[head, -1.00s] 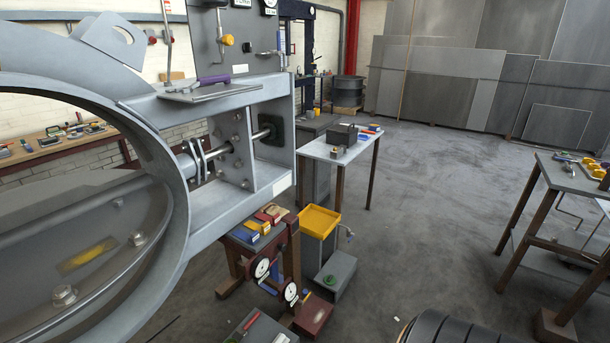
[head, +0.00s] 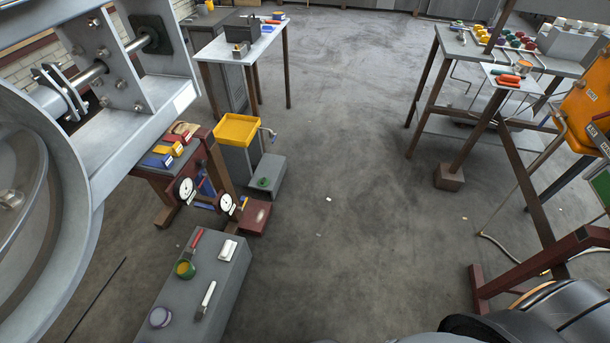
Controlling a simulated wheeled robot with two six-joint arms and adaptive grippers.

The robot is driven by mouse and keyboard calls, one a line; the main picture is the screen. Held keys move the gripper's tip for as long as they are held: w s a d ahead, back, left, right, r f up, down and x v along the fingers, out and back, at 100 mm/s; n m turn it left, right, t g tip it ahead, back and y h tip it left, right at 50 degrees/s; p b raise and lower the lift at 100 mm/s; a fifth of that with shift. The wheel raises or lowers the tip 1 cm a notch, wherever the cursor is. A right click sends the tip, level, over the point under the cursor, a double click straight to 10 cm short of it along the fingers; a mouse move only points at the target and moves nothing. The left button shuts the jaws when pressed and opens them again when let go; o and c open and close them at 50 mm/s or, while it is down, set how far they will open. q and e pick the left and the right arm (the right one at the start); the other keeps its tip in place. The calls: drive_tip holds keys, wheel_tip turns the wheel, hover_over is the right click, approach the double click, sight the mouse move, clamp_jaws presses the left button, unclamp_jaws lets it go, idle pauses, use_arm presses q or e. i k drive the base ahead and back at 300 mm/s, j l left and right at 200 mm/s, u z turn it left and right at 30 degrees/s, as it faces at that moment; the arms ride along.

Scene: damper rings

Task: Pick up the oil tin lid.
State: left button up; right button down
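No thing is clearly recognisable as the oil tin lid. A small round grey-purple item (head: 160,317) lies near the front of a long grey bench top (head: 205,262) at the lower left; I cannot tell whether it is a lid or a tin. A green round tin (head: 185,269) with yellowish contents stands on the same top. A small green round item (head: 264,182) lies on a low grey box (head: 270,172) beside the yellow tray. Neither of my grippers shows in the head view.
A large grey ring structure (head: 75,195) blocks the left. A red-handled brush (head: 196,241), a white item (head: 228,250) and a pale-bladed tool (head: 206,300) lie on the bench top. The yellow tray (head: 238,130) stands behind. The middle floor is open; a dark red frame (head: 520,267) stands right.

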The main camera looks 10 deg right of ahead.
sight(263, 182)
drive_tip(key=u, duration=1.1)
drive_tip(key=z, duration=1.45)
drive_tip(key=i+l+z, duration=0.1)
drive_tip(key=i+z, duration=0.5)
drive_tip(key=i, duration=3.1)
drive_tip(key=i+u, duration=0.2)
drive_tip(key=u, duration=0.2)
drive_tip(key=i+l+u, duration=0.15)
drive_tip(key=u, duration=0.2)
drive_tip(key=i+l+u, duration=0.15)
drive_tip(key=u, duration=0.25)
